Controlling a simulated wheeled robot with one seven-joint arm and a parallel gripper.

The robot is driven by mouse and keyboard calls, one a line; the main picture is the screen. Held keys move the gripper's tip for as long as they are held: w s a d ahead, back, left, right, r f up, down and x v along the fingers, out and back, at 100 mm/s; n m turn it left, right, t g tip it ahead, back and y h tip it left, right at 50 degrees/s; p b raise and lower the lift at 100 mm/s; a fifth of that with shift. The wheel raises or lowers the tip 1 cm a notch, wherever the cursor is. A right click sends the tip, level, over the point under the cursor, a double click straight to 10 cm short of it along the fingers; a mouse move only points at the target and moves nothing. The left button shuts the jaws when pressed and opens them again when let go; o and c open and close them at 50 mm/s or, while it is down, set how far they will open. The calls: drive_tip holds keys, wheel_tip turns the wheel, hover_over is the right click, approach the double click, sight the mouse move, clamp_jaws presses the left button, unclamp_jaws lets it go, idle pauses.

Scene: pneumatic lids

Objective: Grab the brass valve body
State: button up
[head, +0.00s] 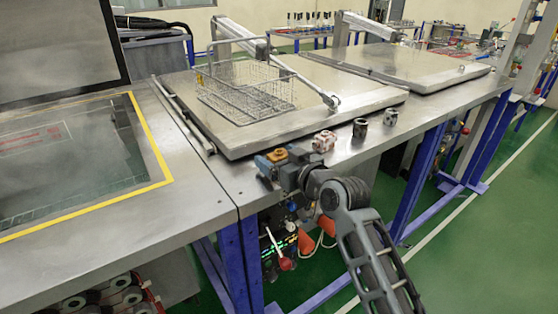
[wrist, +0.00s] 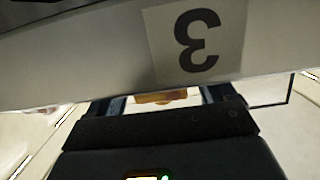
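The brass valve body (head: 278,155) is a small brass-orange block near the front edge of the steel table. My gripper (head: 279,162) is at it, with the fingers to either side. In the wrist view, part of the brass valve body (wrist: 160,97) shows between the two fingers of my gripper (wrist: 165,100). The fingers stand wide apart, with pale gaps beside the brass, so my gripper looks open. The lower part of the valve body is hidden by my gripper.
A white and red block (head: 323,142) and dark metal cylinders (head: 360,128) (head: 390,117) stand along the front edge to the right. Behind is a large steel lid (head: 330,75) bearing a wire basket (head: 245,90). A sign with a 3 (wrist: 197,42) fills the upper wrist view.

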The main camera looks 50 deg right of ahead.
drive_tip(key=shift+r, duration=0.1)
drive_tip(key=c, duration=0.8)
drive_tip(key=shift+o, duration=0.2)
